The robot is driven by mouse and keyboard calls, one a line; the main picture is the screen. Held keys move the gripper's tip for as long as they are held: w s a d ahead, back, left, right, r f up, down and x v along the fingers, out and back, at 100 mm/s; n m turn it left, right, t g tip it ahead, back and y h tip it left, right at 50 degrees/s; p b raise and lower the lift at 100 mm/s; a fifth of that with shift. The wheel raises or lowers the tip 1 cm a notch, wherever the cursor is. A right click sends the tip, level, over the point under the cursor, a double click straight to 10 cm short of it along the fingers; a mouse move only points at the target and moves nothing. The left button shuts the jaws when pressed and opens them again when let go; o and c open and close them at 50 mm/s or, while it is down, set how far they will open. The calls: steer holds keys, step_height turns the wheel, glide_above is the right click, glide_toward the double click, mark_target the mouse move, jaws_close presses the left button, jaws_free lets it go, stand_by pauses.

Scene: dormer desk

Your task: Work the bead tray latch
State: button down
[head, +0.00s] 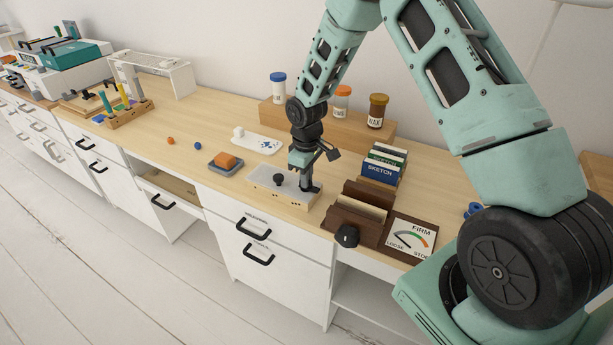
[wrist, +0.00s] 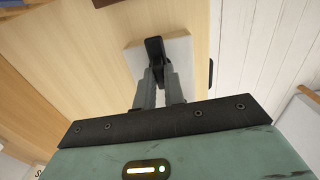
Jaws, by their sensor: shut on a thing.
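A low light-wood box with a pale grey lid, which looks like the bead tray (head: 288,203), sits near the desk's front edge. A black knob (head: 278,180) stands on its lid. My gripper (head: 306,184) points down at the box's right end, shut on a black latch (head: 316,189). In the wrist view the grey lid (wrist: 181,58) lies under my gripper (wrist: 158,72), and the black latch (wrist: 155,47) stands between the fingertips. The fingers hide part of the latch, and its exact position is hard to tell.
Sketch boxes (head: 381,168) are behind.

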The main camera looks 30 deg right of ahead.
stand_by(0.3)
steer(key=c, duration=1.5)
jaws_free()
steer(key=shift+r, duration=0.1)
step_height(320, 180, up, 17)
steer(key=shift+r+b, duration=0.1)
steer(key=shift+b, duration=0.35)
steer(key=shift+a, duration=0.1)
steer(key=s+a+r+n, duration=0.1)
steer(key=s+a+r, duration=0.1)
steer(key=s+a, duration=0.55)
steer(key=s+a+r, duration=0.2)
steer(key=s+a, duration=0.5)
steer(key=a, duration=0.2)
steer(key=shift+y, duration=0.3)
steer(key=s+a, duration=0.1)
steer(key=s, duration=0.5)
steer(key=s+a, duration=0.1)
steer(key=s, duration=0.4)
steer(key=s+a+f, duration=0.1)
steer(key=s, duration=0.5)
steer(key=shift+s+a, duration=0.3)
steer(key=shift+a, duration=0.05)
